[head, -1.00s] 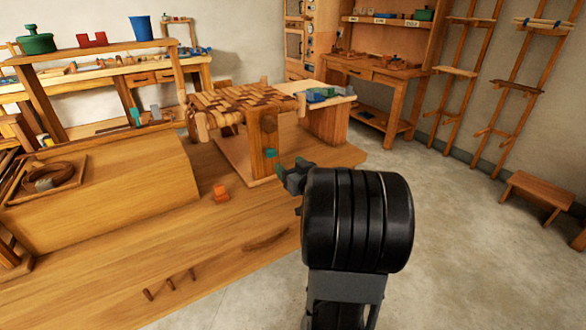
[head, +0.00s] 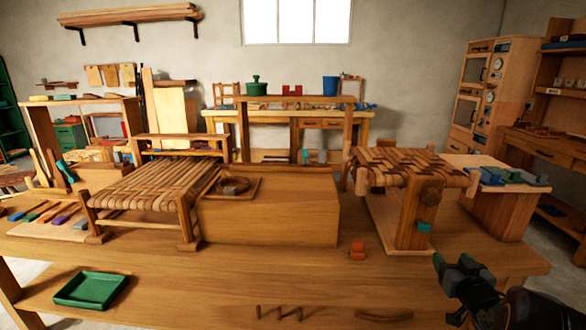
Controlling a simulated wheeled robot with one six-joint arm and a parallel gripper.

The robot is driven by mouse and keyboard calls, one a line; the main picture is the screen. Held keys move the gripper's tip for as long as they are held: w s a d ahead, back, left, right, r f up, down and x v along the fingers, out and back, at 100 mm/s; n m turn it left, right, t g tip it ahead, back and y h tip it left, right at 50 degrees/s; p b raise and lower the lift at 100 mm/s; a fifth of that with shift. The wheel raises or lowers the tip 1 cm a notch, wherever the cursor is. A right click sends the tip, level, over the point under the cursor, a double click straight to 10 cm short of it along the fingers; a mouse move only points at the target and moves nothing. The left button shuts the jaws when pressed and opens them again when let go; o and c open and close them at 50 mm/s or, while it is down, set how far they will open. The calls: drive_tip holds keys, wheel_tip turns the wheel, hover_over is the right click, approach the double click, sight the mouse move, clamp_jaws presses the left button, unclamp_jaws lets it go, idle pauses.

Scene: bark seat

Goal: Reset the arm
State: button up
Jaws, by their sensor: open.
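My gripper (head: 452,264) shows at the lower right of the head view, at the end of my dark arm. Its jaws are apart, and I see nothing between them. It is over the front right part of the wooden workbench (head: 200,272), in front of a woven seat frame (head: 400,166). A small teal piece (head: 424,227) shows on the near post of that frame, close behind the gripper. The rest of my arm runs out of the picture at the lower right corner.
A wooden box (head: 270,215) and a woven stool (head: 160,182) stand further left. Small pegs (head: 278,313) are at the front. A green tray (head: 90,289) lies on the lower shelf.

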drive_tip(key=s+d+f+m+g+h, duration=0.2)
drive_tip(key=s+d+f+g+h, duration=0.1)
drive_tip(key=f+g, duration=0.15)
drive_tip(key=s+a+r+m+g+y+p, duration=0.1)
drive_tip(key=s+a+r+g+p, duration=0.1)
drive_tip(key=s+a+g+p, duration=0.35)
drive_tip(key=s+a+r+n+g+y+p, duration=0.1)
drive_tip(key=s+a+r+n+y+p, duration=0.1)
drive_tip(key=a+r+p, duration=0.5)
drive_tip(key=s+a+r+n+g+y+p, duration=0.1)
drive_tip(key=s+a+r+n+y+p, duration=0.1)
drive_tip(key=a+r+p, duration=0.5)
drive_tip(key=a+r+n+y, duration=0.1)
drive_tip(key=a+r, duration=0.3)
drive_tip(key=a, duration=0.6)
drive_tip(key=shift+s+a+g, duration=0.25)
drive_tip(key=shift+s+g, duration=0.15)
drive_tip(key=shift+c, duration=0.3)
